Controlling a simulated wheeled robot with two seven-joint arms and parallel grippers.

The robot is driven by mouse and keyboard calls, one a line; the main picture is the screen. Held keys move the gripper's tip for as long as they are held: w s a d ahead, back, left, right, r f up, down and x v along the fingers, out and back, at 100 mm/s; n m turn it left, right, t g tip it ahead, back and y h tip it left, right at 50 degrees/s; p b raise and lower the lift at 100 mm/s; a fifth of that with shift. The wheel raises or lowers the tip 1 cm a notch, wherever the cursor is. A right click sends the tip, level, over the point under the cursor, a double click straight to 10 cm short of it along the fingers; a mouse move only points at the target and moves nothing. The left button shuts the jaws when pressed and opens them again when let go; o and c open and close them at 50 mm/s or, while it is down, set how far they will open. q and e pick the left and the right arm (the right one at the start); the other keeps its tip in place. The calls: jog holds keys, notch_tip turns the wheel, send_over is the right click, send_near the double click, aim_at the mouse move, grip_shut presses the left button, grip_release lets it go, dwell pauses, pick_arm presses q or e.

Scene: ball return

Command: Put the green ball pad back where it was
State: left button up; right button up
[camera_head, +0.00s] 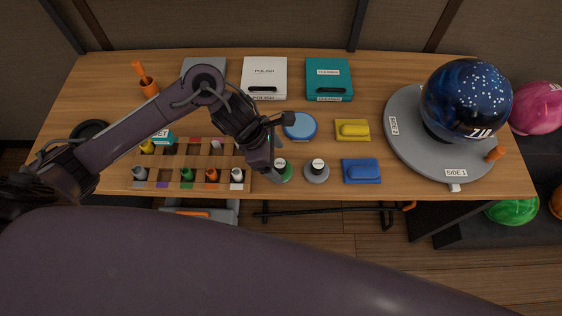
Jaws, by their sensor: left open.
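My left gripper (280,148) is open just above and behind the green pad. One finger partly covers the pad's left side. I cannot tell whether the finger touches it. Nothing shows between the fingers. My right gripper is not in view.
A blue disc (300,127), a yellow block (352,130) and a blue block (361,171) lie nearby. A wooden rack (207,162) with small bottles is at left. A blue ball (465,100) sits on a grey turntable (408,135) at right. Polish (264,73) and teal (328,74) cases stand behind.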

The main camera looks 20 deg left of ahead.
pick_arm(q)
jog(key=v, duration=0.8)
jog(key=shift+r, duration=0.3)
jog(key=shift+a, duration=0.15)
